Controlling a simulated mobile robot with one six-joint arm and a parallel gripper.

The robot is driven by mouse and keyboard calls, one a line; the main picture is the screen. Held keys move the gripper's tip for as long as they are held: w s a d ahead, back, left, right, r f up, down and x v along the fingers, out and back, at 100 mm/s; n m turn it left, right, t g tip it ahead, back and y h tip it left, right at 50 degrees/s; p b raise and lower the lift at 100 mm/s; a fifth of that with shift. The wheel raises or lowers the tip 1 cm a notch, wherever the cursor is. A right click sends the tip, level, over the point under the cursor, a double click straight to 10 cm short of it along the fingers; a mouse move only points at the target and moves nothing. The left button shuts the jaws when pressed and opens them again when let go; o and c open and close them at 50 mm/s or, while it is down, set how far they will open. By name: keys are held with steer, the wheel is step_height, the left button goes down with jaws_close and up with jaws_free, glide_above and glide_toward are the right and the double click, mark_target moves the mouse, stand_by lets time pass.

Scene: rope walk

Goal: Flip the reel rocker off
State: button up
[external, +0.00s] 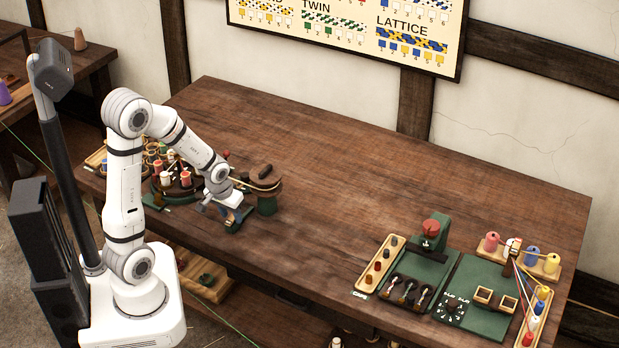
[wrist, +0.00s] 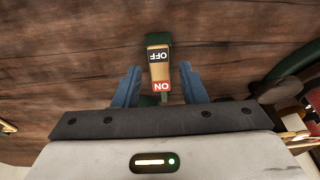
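The reel rocker (wrist: 159,67) is in the middle of the wrist view, a tan block on a dark green mount. It has a black OFF label at the far end and a red ON label at the near end, both upside down here. I cannot tell which end is pressed. My gripper (wrist: 160,72) is open, with one blue finger on each side of the rocker and gaps between. In the external view my gripper (external: 232,217) is low at the table's front left. It largely hides the rocker there; contact cannot be told.
A round stand of bobbins (external: 172,183) is just left of my gripper. A dark green post with a wooden top (external: 267,203) stands close on the right. The middle of the table (external: 330,180) is clear. Green boards with trays and spools (external: 470,300) are at the far right.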

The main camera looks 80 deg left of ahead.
mark_target(228, 224)
steer(key=shift+o, duration=0.2)
steer(key=v, duration=0.7)
steer(key=shift+r+p, duration=0.35)
steer(key=shift+r, duration=0.05)
steer(key=shift+d, duration=0.2)
steer(key=s+d+r+m+h, duration=0.1)
steer(key=d+r+m, duration=0.3)
steer(key=d, duration=0.6)
steer(key=s+d+r+m, duration=0.3)
steer(key=d+r+m, duration=0.1)
steer(key=d, duration=0.6)
steer(key=shift+s+d+m+t+h+p, duration=0.2)
steer(key=shift+m+t+h+p, duration=0.1)
steer(key=shift+m+t+h, duration=0.15)
stand_by(0.9)
